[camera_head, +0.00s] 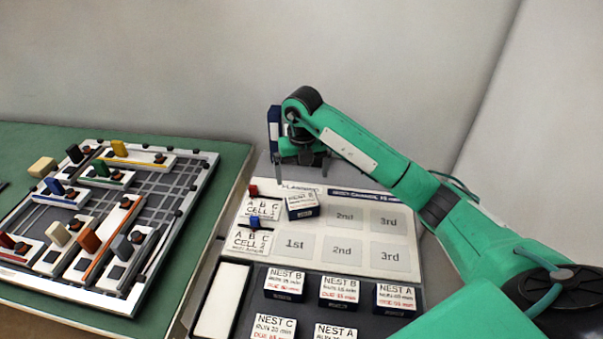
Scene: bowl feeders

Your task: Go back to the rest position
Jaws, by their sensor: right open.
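My right gripper (302,162) hangs with its two fingers pointing down and apart, above the back of the planning board (410,257). It holds nothing that I can see. A white-topped nest block (301,204) sits in front of and below the fingers, apart from them, slightly turned, in the first place of the Cell 1 row. Its lettering is hard to read. My left gripper is not in view.
Several nest blocks (284,282) stand on the dark tray at the front. A blank white panel (221,301) lies beside them. A red peg (253,190) and a blue peg (255,222) mark the rows. A gridded fixture board (190,178) with coloured parts lies left on the green table (215,150).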

